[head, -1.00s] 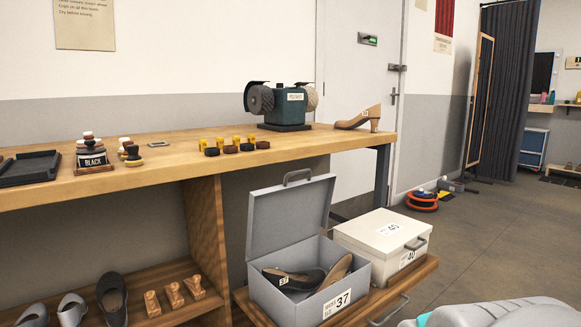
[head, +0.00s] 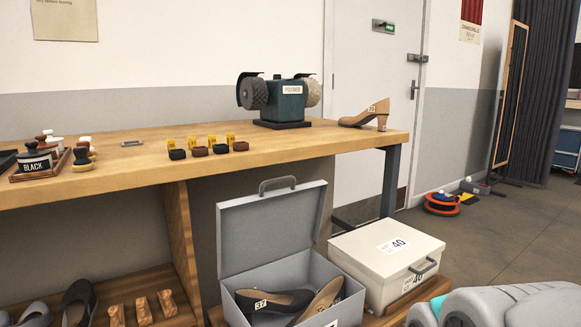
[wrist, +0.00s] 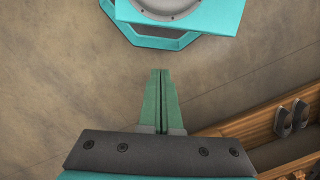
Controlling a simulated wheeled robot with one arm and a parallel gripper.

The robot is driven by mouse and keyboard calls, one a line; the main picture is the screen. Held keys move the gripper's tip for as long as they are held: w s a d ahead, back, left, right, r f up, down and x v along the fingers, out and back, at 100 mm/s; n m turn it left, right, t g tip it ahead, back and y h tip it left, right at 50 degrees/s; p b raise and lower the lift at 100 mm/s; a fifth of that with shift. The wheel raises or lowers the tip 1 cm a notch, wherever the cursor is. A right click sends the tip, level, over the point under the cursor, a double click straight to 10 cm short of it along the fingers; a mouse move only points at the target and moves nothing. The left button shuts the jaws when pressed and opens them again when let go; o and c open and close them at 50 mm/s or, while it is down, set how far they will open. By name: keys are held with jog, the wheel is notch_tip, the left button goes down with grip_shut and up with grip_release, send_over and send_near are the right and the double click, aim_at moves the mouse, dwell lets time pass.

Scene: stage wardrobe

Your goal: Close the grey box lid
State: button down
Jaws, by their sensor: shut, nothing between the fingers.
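The grey box (head: 318,267) stands in the lower middle of the head view with its lid (head: 268,228) raised upright at the back. A grey handle (head: 278,185) is on the lid's upper edge.
A closed cream box (head: 375,250) marked 40 stands right beside the grey box. The wooden bench (head: 130,175) holds a polisher (head: 283,98) and a tan shoe (head: 365,115). Part of my arm fills the lower right. Floor (head: 500,230) at right is largely clear.

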jog(key=w+a+r+n+t+y+p, duration=0.25)
jog(key=w+a+r, duration=0.35)
jog(key=w+r, duration=0.8)
jog(key=w+a+r+n+t+y+p, duration=0.1)
jog(key=w+a+r+n+t, duration=0.35)
jog(key=w+r, duration=1)
jog(key=w+a+r+m+t+y+p, duration=0.15)
jog(key=w+a+r, duration=0.7)
jog(key=w, duration=0.95)
jog(key=b, duration=0.2)
send_over(276, 192)
jog(key=shift+n, duration=0.45)
jog(key=shift+f, duration=3.55)
jog(key=shift+s+d+f, duration=0.1)
jog(key=shift+s+f, duration=0.1)
jog(key=shift+s, duration=0.05)
jog(key=shift+s+d, duration=0.1)
